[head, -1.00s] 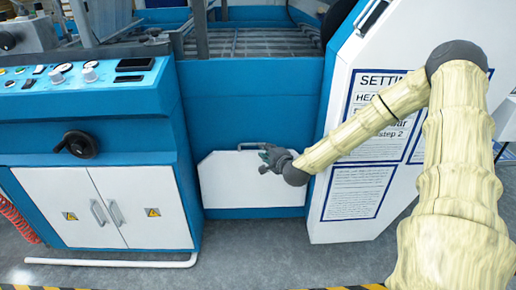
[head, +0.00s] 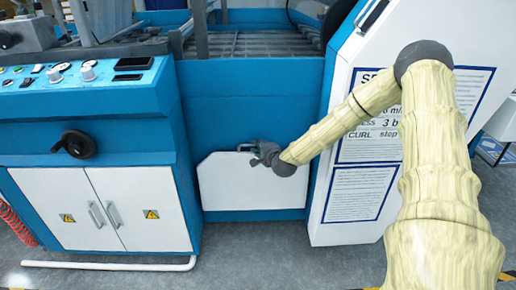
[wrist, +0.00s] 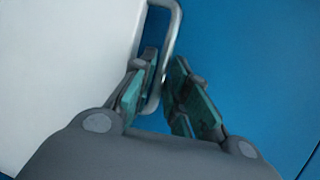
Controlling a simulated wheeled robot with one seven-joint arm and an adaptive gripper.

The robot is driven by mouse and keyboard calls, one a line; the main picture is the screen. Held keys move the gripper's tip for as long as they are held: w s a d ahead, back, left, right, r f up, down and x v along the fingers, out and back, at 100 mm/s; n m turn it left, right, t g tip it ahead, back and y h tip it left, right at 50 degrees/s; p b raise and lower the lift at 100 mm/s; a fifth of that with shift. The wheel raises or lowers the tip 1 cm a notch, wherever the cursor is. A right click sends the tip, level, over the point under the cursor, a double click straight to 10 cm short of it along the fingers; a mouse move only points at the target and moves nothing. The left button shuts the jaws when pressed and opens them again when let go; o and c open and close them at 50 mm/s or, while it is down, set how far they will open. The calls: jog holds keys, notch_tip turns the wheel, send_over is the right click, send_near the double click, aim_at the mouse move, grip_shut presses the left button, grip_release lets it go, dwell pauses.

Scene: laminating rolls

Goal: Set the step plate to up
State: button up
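The step plate (head: 250,190) is a white panel with cut upper corners, standing upright against the blue machine front in the head view. It also fills the left of the wrist view (wrist: 60,60). Its grey bar handle (wrist: 172,35) is at the plate's upper edge. My gripper (head: 260,156) is at this handle in the head view and hides part of it. In the wrist view my gripper (wrist: 165,90) has its fingers apart, with the handle bar between them. The bar lies close to the left finger, and blue shows between it and the right finger.
A blue control cabinet (head: 90,125) with a black hand knob (head: 75,144) and white doors stands to the left. A white side panel with printed sheets (head: 355,193) stands to the right, behind my arm. Grey floor (head: 250,245) is clear in front.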

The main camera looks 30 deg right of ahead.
grip_shut()
jog(key=shift+s, duration=0.15)
jog(key=shift+s+a+p, duration=0.35)
jog(key=shift+s+a, duration=0.25)
jog(key=shift+s, duration=0.3)
jog(key=shift+o, duration=1.1)
grip_release()
jog(key=shift+f, duration=0.1)
jog(key=shift+s, duration=0.1)
jog(key=v, duration=1.1)
jog(key=shift+s, duration=0.35)
